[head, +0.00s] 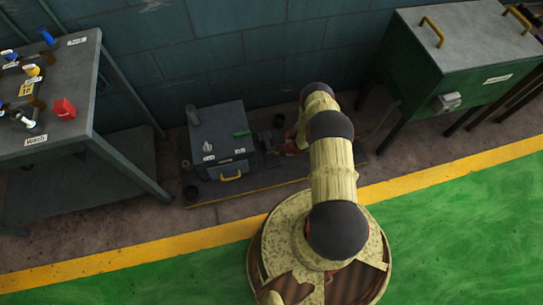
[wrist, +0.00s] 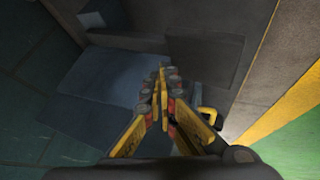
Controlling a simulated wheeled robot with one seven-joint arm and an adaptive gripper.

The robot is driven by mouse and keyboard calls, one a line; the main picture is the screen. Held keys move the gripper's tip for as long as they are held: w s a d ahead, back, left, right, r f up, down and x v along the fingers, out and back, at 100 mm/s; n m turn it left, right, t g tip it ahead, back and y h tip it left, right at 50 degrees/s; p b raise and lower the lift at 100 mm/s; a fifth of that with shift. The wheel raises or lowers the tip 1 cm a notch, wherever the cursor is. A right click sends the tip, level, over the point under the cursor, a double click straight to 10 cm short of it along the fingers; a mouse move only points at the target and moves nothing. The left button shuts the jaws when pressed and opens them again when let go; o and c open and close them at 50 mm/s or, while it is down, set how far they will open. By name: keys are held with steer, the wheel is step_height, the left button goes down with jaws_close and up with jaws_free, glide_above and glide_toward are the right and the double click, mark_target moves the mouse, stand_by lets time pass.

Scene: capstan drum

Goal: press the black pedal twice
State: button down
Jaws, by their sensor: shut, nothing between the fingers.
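My gripper (wrist: 163,78) is shut and empty, its yellow fingers together in the middle of the wrist view. In the head view the gripper (head: 290,147) is low, right of the grey cabinet (head: 222,140) and partly behind my arm. A dark flat rectangle (wrist: 205,55) lies beyond the fingertips in the wrist view; it may be the black pedal, but I cannot be certain. I cannot tell whether the fingertips touch it. In the head view the pedal's area is small and dark, beside my gripper.
The cabinet has a yellow handle (head: 231,176) and a green piece (head: 241,133) on top. A workbench (head: 77,82) stands left; a green cabinet (head: 462,50) stands right. The wall (head: 240,55) is close behind. Green floor (head: 460,220) beyond the yellow stripe is clear.

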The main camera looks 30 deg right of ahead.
mark_target(271, 160)
steer(key=shift+s+a+f+b, duration=0.1)
steer(key=shift+s+f, duration=0.1)
steer(key=shift+f, duration=0.5)
steer(key=shift+s+a+f+b, duration=0.1)
steer(key=shift+s+f+b, duration=0.1)
steer(key=shift+f, duration=0.55)
steer(key=shift+s+a+f+b, duration=0.1)
steer(key=shift+s+f, duration=0.1)
steer(key=shift+f, duration=0.5)
stand_by(1.8)
steer(key=shift+s+a+f, duration=0.1)
steer(key=shift+s+f, duration=0.3)
steer(key=shift+f, duration=0.4)
stand_by(1.1)
steer(key=shift+w+d+r+p, duration=0.15)
steer(key=shift+r+p, duration=0.25)
steer(key=shift+r, duration=0.5)
steer(key=shift+w+r+p, duration=0.3)
steer(key=shift+r+p, duration=0.05)
steer(key=shift+r, duration=0.55)
steer(key=shift+w+d+r+p, duration=0.15)
steer(key=shift+r+p, duration=0.25)
steer(key=shift+r, duration=0.5)
steer(key=shift+w+r, duration=0.3)
steer(key=shift+r, duration=0.3)
steer(key=shift+w+r, duration=0.1)
steer(key=shift+r, duration=0.05)
